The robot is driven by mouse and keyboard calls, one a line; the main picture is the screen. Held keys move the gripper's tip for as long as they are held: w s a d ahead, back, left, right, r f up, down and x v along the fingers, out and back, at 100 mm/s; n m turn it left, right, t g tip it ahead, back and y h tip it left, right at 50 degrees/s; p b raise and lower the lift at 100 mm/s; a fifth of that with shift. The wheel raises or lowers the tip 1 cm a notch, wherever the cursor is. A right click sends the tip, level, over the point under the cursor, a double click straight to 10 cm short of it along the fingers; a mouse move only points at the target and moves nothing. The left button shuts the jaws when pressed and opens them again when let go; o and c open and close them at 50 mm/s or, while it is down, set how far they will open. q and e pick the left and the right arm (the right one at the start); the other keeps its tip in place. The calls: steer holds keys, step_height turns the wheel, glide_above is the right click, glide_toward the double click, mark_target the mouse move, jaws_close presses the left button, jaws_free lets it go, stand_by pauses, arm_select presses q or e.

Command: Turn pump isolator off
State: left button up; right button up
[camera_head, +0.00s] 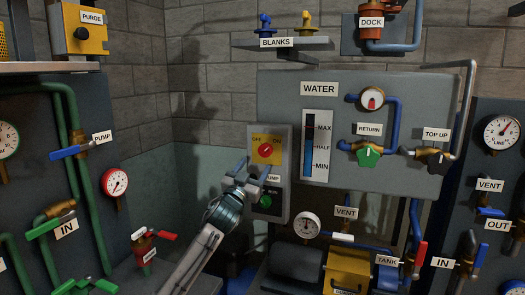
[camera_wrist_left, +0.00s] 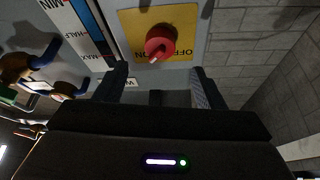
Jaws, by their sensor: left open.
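The pump isolator is a red rotary knob (camera_head: 265,150) on a yellow plate (camera_head: 278,158) marked OFF at left and ON at right. The plate is on a grey box whose PUMP label is partly hidden by my gripper. The knob's pale mark seems to point up and right, toward ON. My left gripper (camera_head: 254,170) is open and empty, just below and in front of the knob. In the left wrist view, turned upside down, the red knob (camera_wrist_left: 160,42) shows beyond and between the open fingers (camera_wrist_left: 160,84), apart from them.
A green button (camera_head: 265,201) sits below the isolator on the same box. The grey WATER panel (camera_head: 400,90) with its gauge and valves stands close at right. PUMP valve (camera_head: 70,151) and pipes are at left. A bare wall corner lies left of the box.

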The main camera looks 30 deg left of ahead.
mark_target(263, 154)
arm_select(q)
steer(key=p+x, duration=0.3)
steer(key=x, duration=0.3)
steer(key=shift+w+r, duration=0.1)
steer(key=shift+r, duration=0.05)
steer(key=shift+w+a+p, duration=0.1)
steer(key=shift+w+p, duration=0.4)
steer(key=shift+w, duration=0.1)
arm_select(e)
steer(key=r, duration=0.2)
steer(key=s+r, duration=0.1)
steer(key=r, duration=0.1)
steer(key=shift+a+r, duration=0.2)
arm_select(q)
steer(key=c, duration=1)
arm_select(e)
steer(key=shift+d+f, duration=0.1)
steer(key=shift+d, duration=0.05)
